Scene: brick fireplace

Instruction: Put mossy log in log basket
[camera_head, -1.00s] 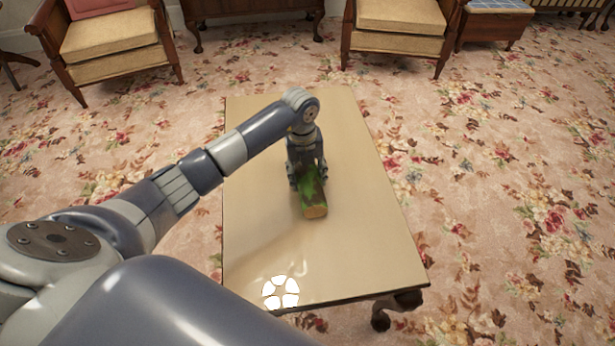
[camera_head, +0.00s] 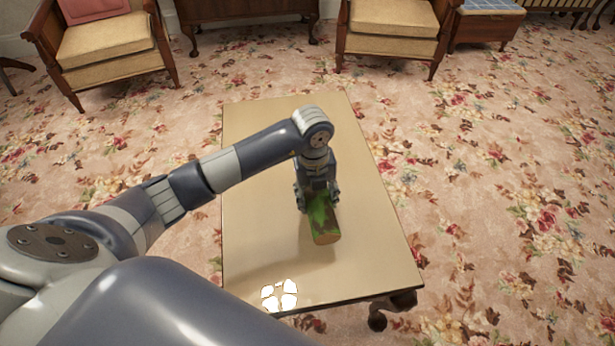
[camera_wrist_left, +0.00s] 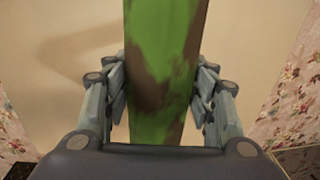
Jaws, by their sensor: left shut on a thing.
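The mossy log (camera_head: 324,222) is brown with bright green patches and a pale cut end facing me. It is over the middle of the tan table. My left gripper (camera_head: 318,196) is shut on the log from above, with a finger on each side. In the left wrist view the log (camera_wrist_left: 163,70) runs lengthwise between the fingers of my left gripper (camera_wrist_left: 163,100). I cannot tell for sure whether the log touches the table or hangs just above it. No log basket shows in these views. My right gripper is not in view.
The table (camera_head: 260,220) is otherwise bare, with a bright light reflection near its front edge. Floral carpet (camera_head: 490,200) surrounds it. Two cushioned armchairs, one at the left (camera_head: 112,45) and one further right (camera_head: 392,30), stand at the back. A blue-topped stool (camera_head: 488,22) is beside the right chair.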

